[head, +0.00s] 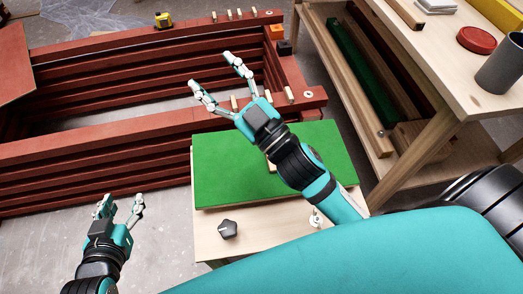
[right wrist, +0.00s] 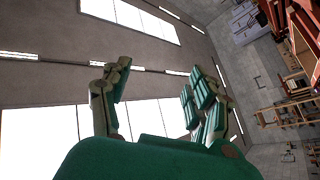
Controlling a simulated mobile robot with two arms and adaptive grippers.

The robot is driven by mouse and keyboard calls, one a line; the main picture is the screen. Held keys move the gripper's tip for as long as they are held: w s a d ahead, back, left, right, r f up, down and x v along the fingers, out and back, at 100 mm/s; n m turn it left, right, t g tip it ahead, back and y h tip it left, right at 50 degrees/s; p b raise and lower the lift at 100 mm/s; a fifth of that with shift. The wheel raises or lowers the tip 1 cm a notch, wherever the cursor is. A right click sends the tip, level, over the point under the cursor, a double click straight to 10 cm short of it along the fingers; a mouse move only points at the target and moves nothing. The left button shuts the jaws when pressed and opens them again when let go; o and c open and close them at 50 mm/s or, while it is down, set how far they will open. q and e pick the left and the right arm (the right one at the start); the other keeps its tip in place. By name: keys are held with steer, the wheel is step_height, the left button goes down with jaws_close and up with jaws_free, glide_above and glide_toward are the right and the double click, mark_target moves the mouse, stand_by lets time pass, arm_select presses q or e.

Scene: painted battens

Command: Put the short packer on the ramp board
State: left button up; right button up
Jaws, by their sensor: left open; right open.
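Several short pale wooden pieces lie on the red slatted frame, one at its near right corner (head: 289,95) and others along its far rail (head: 229,15). Another pale piece (head: 270,163) lies on a flat green board (head: 225,170), partly hidden by my right arm. I cannot tell which piece is the short packer, or surely which board is the ramp board. My right gripper (head: 211,72) is open and empty above the frame; in the right wrist view (right wrist: 155,95) its fingers are spread, with nothing between them. My left gripper (head: 121,204) is open and empty at lower left, over the floor.
The green board lies on a pale low table (head: 210,250) with a dark knob (head: 228,229). The red frame (head: 90,150) fills the left. A wooden bench (head: 450,90) at right carries a red round tin (head: 477,39) and a grey cup (head: 501,66). A yellow tape measure (head: 163,19) sits on the far rail.

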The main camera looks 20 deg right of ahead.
steer(key=s+d+f+m+g+h, duration=0.2)
steer(key=s+f+m+g+h, duration=0.1)
steer(key=f, duration=0.6)
steer(key=s+d+f+m+g+h, duration=0.3)
steer(key=f+m+g, duration=0.1)
steer(key=f, duration=0.6)
steer(key=shift+s+d+f+g, duration=0.15)
steer(key=shift+s+d+g, duration=0.1)
steer(key=shift+g, duration=0.55)
